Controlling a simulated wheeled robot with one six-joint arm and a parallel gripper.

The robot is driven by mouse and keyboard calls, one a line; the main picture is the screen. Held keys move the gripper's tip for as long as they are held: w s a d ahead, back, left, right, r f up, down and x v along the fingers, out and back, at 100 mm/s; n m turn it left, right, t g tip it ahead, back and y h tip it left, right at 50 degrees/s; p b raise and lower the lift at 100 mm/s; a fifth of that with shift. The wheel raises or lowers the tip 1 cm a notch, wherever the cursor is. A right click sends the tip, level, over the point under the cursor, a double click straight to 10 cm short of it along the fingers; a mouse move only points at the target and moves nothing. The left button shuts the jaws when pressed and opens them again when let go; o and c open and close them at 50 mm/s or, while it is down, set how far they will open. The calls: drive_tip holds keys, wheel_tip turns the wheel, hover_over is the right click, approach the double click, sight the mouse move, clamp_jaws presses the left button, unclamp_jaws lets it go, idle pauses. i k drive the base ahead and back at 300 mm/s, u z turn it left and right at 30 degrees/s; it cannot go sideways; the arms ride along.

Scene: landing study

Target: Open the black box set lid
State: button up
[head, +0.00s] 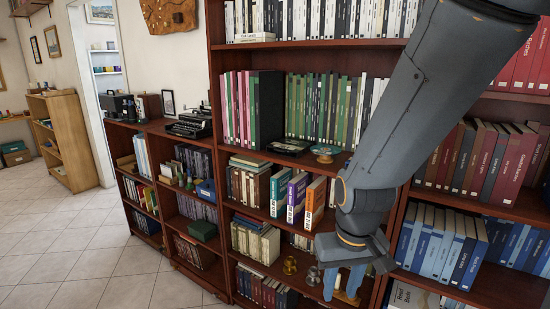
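A tall black box-like block (267,110) stands upright on the upper shelf, between pink and green book spines. I cannot tell for sure whether it is the black box set, and no separate lid can be made out on it. A flat dark item (288,146) lies at the front edge of the same shelf. My gripper (343,284) points down in front of the lower shelves, well below and to the right of both. Its blue fingers are apart, with nothing visibly held. My arm hides part of the shelves behind it.
The tall bookcase (213,150) is packed with books. Brass-coloured pieces (290,265) stand on a lower shelf beside my gripper. A low cabinet at left carries a typewriter (190,124) and a dark box (117,105). The tiled floor (75,245) at left is clear.

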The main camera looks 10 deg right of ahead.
sight(286, 146)
drive_tip(key=u, duration=1)
drive_tip(key=i, duration=1.7)
drive_tip(key=z, duration=2.35)
